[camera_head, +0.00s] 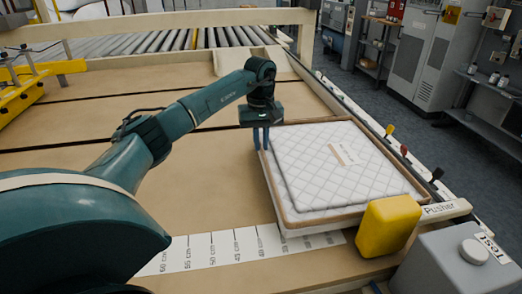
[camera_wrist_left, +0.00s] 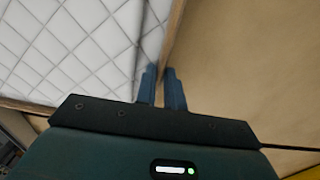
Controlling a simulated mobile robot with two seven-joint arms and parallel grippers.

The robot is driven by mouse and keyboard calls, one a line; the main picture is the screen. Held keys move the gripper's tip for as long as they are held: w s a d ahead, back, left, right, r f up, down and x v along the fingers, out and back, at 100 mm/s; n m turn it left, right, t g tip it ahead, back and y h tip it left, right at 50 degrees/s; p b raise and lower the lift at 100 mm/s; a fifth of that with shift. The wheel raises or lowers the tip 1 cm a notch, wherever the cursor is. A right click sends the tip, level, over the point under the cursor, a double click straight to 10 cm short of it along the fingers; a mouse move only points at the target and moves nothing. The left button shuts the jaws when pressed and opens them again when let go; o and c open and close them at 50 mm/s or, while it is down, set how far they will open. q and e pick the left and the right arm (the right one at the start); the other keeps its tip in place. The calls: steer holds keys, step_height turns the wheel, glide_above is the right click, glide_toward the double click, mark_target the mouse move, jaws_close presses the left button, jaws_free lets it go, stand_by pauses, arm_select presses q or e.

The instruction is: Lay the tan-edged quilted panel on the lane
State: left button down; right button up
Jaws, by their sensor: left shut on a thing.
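The tan-edged quilted panel (camera_head: 345,165) is white with a diamond stitch and a small tan label on top. It lies nearly flat at the right side of the tan table, with a white side showing below its front edge. My left gripper (camera_head: 262,139) points down at the panel's left edge, near its far left corner, and is shut on that edge. In the left wrist view the two blue fingers (camera_wrist_left: 161,85) straddle the tan edging, with the white quilting (camera_wrist_left: 70,45) to the left. My right gripper is not in view.
A yellow block (camera_head: 388,226) stands by the panel's near right corner, beside a bar marked Pusher (camera_head: 444,210). A grey box with a knob (camera_head: 460,268) is at the lower right. A centimetre scale (camera_head: 225,247) runs along the front. Rollers (camera_head: 140,45) lie behind. The middle table is bare.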

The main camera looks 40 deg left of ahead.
arm_select(q)
step_height(320, 180, down, 3)
steer(key=shift+f, duration=0.15)
steer(key=c, duration=1.5)
jaws_free()
step_height(320, 180, up, 12)
